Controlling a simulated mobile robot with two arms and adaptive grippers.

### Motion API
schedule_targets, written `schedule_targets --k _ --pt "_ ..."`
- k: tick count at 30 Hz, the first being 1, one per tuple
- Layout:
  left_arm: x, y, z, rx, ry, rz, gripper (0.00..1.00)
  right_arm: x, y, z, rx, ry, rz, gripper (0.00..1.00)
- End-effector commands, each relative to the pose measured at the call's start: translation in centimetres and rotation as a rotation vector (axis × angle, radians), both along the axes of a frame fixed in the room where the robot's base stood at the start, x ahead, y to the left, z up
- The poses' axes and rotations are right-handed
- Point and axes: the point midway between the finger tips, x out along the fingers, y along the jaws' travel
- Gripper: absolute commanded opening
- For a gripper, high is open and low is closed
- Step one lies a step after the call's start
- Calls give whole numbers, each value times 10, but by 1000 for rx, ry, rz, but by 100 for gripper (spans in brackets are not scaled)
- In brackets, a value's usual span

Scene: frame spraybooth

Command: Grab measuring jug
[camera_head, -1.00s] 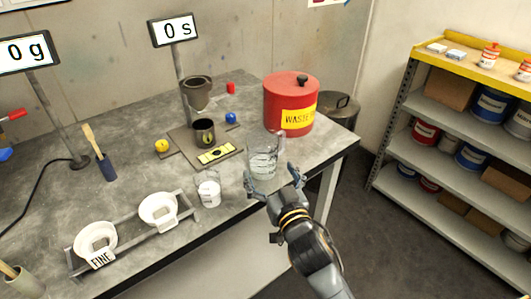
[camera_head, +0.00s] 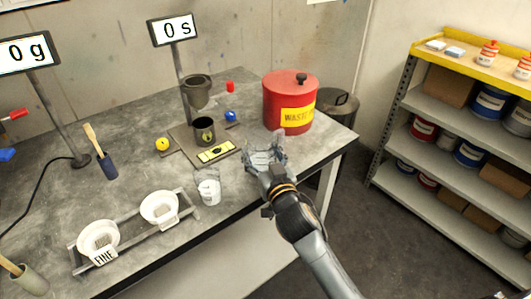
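The clear measuring jug (camera_head: 263,153) stands near the right front edge of the grey workbench, in front of the red waste can. My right gripper (camera_head: 265,158) has its fingers at the jug, seemingly one on each side. The hand and fingers hide much of the jug, so I cannot tell whether they press on it. My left gripper is not in view.
A small cup of white stuff (camera_head: 209,191) stands just left of the jug. The red waste can (camera_head: 290,101) is close behind it. A stand with a dark cup (camera_head: 204,131) and a rack with white funnels (camera_head: 158,208) are further left.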

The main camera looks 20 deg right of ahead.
Motion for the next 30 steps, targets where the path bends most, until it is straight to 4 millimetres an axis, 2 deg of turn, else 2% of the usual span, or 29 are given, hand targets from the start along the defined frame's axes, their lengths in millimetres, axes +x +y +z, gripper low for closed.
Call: schedule_targets --k 1,3,14,17,21,23,28,30 --pt "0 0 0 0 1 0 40 0 0 0 0 0 0 42" --pt "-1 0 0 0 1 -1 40 0 0 0 0 0 0 29" --pt "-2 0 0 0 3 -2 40 0 0 5 2 -3 1 29" --pt "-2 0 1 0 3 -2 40 0 0 14 0 -5 0 29" --pt "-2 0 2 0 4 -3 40 0 0 36 2 -7 1 29" --pt "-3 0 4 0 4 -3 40 -11 -1 46 0 -6 0 29" --pt "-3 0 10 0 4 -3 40 -49 -4 93 3 -9 1 29" --pt "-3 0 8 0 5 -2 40 -70 -6 100 4 -3 2 29"
